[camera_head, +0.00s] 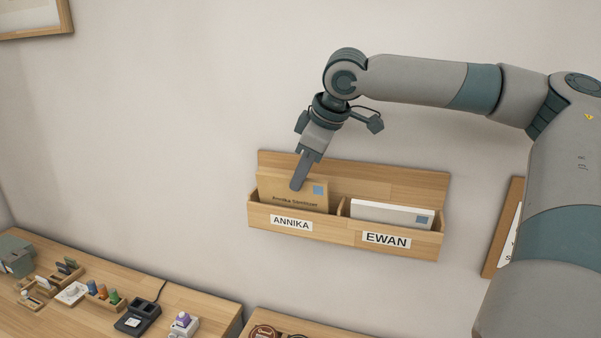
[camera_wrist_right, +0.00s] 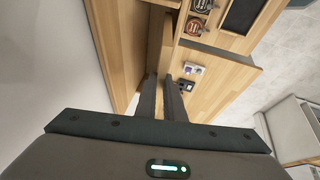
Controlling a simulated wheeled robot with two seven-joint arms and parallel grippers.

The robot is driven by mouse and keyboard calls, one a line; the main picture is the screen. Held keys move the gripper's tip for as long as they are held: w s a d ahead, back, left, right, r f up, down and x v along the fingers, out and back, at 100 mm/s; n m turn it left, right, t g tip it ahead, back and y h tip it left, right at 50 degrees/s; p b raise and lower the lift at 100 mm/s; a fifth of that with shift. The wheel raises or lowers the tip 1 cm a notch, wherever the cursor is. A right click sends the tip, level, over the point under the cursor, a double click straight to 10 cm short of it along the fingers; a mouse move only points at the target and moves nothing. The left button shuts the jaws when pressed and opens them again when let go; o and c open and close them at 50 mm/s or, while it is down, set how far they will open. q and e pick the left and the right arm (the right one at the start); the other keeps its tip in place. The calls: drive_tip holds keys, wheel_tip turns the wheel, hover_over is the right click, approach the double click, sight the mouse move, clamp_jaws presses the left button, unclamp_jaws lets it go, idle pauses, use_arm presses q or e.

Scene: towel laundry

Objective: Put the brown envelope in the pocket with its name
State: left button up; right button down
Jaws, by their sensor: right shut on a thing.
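The wooden wall rack (camera_head: 400,185) has two pockets, labelled ANNIKA (camera_head: 291,223) on the left and EWAN (camera_head: 386,239) on the right. The brown envelope (camera_head: 314,190), with a blue stamp and a name starting "Annika", stands in the ANNIKA pocket. Its lower part is hidden behind the pocket front. My right gripper (camera_head: 297,187) comes down from above and is shut on the envelope's upper edge. Its fingers also show in the right wrist view (camera_wrist_right: 162,100). A white envelope (camera_head: 390,213) lies in the EWAN pocket. My left gripper is out of view.
Below the rack, a wooden desk (camera_head: 205,300) carries small holders, a dark charger-like device (camera_head: 137,318) and a purple-topped item (camera_head: 183,321). A framed board (camera_head: 503,230) hangs right of the rack, partly behind my right arm. The wall above the rack is bare.

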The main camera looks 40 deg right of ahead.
drive_tip(key=c, duration=1.8)
unclamp_jaws()
drive_tip(key=shift+s+r, duration=0.2)
drive_tip(key=shift+r, duration=0.25)
drive_tip(key=b+v, duration=0.4)
drive_tip(key=v, duration=1.2)
drive_tip(key=shift+r+b, duration=0.2)
drive_tip(key=shift+b, duration=0.2)
drive_tip(key=shift+s+f, duration=0.1)
drive_tip(key=shift+s, duration=0.05)
